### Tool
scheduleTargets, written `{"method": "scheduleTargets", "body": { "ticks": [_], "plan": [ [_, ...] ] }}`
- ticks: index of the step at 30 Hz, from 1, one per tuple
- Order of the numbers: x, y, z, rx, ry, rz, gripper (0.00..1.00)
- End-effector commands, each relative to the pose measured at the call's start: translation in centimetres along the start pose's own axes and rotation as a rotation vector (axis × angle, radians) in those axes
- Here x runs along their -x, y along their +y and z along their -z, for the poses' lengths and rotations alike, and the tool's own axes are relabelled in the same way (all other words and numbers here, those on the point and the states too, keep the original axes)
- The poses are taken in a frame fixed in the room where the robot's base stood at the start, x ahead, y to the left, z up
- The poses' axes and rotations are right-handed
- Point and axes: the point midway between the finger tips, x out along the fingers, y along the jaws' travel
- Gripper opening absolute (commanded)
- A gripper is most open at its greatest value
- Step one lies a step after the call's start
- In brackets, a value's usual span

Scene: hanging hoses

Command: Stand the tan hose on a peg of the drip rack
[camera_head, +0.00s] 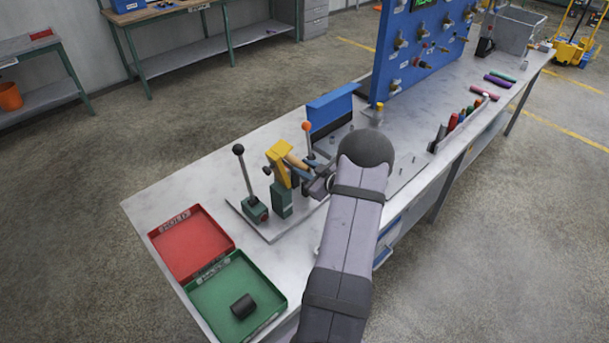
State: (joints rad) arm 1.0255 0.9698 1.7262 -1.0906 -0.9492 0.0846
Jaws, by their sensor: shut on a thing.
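The tan hose (296,161) is a short, small piece beside the yellow head of a bench fixture (279,165). I cannot tell whether it touches the fixture. My gripper (309,177) is at the hose's near right end and is shut on it. My arm and the small scale hide much of the fingers. A flat grey plate with short upright pegs (405,172), which looks like the drip rack, lies to the right of my arm. My arm hides part of it.
A lever with a black knob (247,180) and an orange-knobbed lever (308,139) stand near the fixture. A blue block (330,108) is behind. Red (190,243) and green (236,297) trays lie front left. A blue panel (420,50) stands beyond. Loose hoses (497,81) lie far right.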

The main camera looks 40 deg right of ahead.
Motion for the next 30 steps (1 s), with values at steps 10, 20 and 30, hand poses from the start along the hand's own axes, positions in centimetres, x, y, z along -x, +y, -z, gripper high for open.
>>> {"method": "scheduleTargets", "body": {
  "ticks": [10,20,30],
  "plan": [
    [1.7,1.5,4.1,0.003,0.001,-0.002,0.0],
    [2.4,2.1,5.9,0.0,0.0,0.0,0.0],
    [2.3,2.6,7.5,0.012,0.01,0.017,0.0]
  ]
}}
